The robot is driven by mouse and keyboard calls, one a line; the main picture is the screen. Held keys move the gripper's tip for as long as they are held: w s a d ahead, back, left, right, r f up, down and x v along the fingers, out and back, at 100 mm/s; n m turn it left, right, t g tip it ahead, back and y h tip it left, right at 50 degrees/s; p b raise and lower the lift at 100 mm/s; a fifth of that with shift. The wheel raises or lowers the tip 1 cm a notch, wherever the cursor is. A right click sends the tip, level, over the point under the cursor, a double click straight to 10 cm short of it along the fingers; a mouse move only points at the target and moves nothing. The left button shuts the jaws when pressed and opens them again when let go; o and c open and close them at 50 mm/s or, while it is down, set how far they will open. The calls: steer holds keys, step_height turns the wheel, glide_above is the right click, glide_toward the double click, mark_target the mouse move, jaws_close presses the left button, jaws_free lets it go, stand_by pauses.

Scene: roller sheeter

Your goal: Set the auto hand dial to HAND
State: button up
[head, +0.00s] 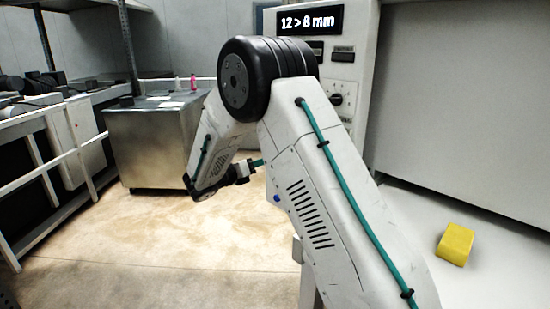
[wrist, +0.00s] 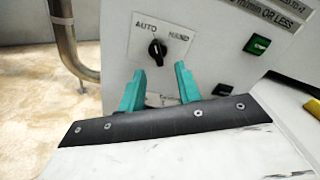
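The auto hand dial (wrist: 157,50) is a black knob on a white plate, ahead of my gripper in the wrist view. AUTO is printed to its upper left and HAND to its upper right. The knob looks near upright; its exact setting is too small to tell. My gripper (wrist: 159,69) is open, with its two teal fingers apart below and to either side of the knob, and nothing between them. In the head view my gripper (head: 257,163) shows small beside my arm, which hides the panel area in front of it.
A green button (wrist: 257,45) sits right of the dial, with a black button (wrist: 223,89) below. A metal pipe leg (wrist: 68,45) stands at left. In the head view, a display (head: 310,21) reads "12 > 8 mm". A yellow block (head: 455,244) lies at right. Open floor lies left.

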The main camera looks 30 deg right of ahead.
steer(key=w+d, duration=0.2)
steer(key=d, duration=0.5)
steer(key=shift+d, duration=0.25)
steer(key=shift+f, duration=0.1)
jaws_close()
